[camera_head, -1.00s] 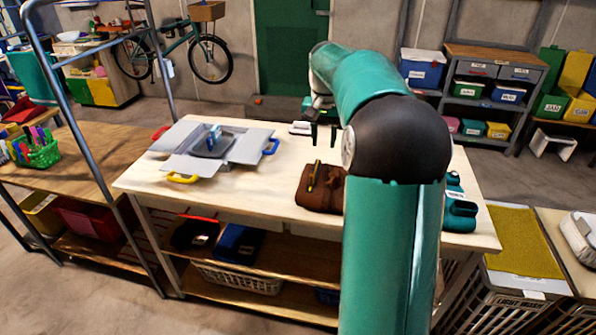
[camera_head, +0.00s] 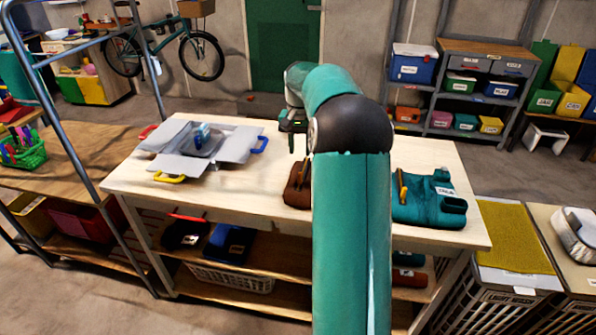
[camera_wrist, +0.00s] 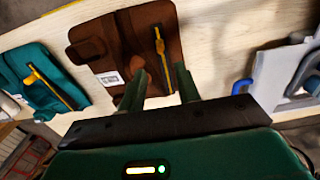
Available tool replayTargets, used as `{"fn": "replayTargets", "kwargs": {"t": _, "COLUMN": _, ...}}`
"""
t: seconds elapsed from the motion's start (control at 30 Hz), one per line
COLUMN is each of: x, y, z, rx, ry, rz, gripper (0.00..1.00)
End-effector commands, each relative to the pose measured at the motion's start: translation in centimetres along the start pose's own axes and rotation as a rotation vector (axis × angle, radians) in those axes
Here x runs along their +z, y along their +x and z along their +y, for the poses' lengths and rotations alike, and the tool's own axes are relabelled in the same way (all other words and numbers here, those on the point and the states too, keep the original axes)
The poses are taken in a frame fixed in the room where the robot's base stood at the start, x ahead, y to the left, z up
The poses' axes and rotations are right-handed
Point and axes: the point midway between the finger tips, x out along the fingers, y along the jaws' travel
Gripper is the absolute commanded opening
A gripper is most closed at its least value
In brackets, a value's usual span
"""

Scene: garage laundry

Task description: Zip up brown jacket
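The brown jacket (camera_head: 294,192) lies flat on the table, mostly hidden behind my arm in the head view. Nothing shows between the fingers. In the head view my gripper (camera_head: 293,142) is above the jacket; contact cannot be told.
A teal jacket (camera_head: 428,200) with a yellow zip pull lies right of the brown one. A grey item with flaps and coloured handles (camera_head: 238,147) lies on the table's left. The wooden table (camera_head: 240,195) is bare between it and the brown jacket. A metal-framed shelf stands left.

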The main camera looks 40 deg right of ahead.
Motion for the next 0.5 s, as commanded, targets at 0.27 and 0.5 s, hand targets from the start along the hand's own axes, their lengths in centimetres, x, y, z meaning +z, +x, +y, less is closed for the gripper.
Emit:
{"fn": "replayTargets", "kwargs": {"t": 0.27, "x": -0.1, "y": 5.7, "z": -0.1, "rx": 0.001, "ry": 0.000, "rz": -0.003, "gripper": 0.33}}
{"fn": "replayTargets", "kwargs": {"t": 0.5, "x": -0.2, "y": 8.9, "z": -0.2, "rx": 0.000, "ry": -0.003, "rz": -0.001, "gripper": 0.33}}
